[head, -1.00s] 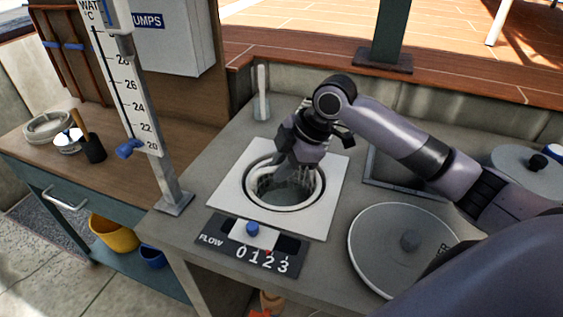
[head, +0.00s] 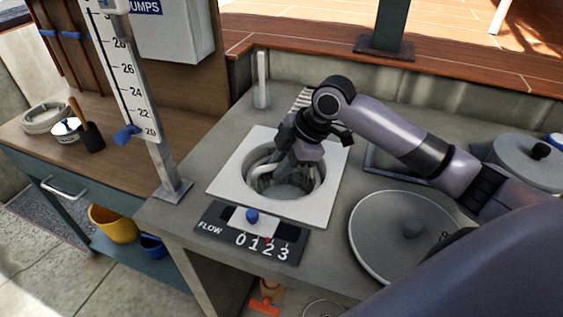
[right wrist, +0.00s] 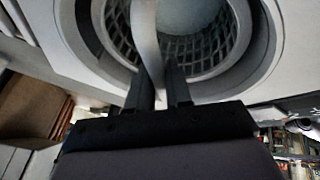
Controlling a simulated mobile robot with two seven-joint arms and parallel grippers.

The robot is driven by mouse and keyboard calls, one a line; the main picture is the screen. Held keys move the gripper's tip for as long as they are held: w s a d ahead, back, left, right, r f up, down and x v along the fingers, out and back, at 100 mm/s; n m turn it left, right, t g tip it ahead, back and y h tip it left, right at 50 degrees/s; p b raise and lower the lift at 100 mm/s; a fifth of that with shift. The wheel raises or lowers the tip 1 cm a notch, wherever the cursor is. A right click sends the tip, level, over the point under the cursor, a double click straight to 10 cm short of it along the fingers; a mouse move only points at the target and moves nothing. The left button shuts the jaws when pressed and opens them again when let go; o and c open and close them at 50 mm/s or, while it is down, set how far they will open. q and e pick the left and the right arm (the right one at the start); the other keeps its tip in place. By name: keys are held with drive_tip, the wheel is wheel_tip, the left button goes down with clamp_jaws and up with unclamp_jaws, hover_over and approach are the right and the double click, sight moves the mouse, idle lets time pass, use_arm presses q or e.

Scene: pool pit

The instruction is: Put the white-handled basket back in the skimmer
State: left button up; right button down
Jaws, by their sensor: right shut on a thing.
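The skimmer is a round well in a square white plate (head: 222,185) set in the grey counter. The basket (head: 283,191) shows inside the well in the head view, and its mesh wall (right wrist: 205,48) fills the opening in the right wrist view. Its pale handle (right wrist: 145,32) runs up between the fingers of my right gripper (right wrist: 162,88), which is shut on it. In the head view my right gripper (head: 281,164) points down into the well and hides part of the basket. I cannot tell whether the basket rests on the bottom. My left gripper is out of view.
A round grey lid (head: 385,255) lies right of the well. A FLOW panel with a blue knob (head: 252,215) is in front. A thermometer post (head: 165,165) stands to the left, and a white upright stick (head: 261,80) behind. A wooden bench (head: 120,125) is at left.

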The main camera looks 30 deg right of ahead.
drive_tip(key=shift+f, duration=0.15)
drive_tip(key=shift+f+b, duration=0.75)
drive_tip(key=shift+f, duration=1.95)
drive_tip(key=c, duration=0.8)
unclamp_jaws()
drive_tip(key=shift+r+p, duration=0.15)
drive_tip(key=shift+p, duration=0.25)
drive_tip(key=shift+r+p, duration=2.4)
drive_tip(key=shift+p, duration=0.35)
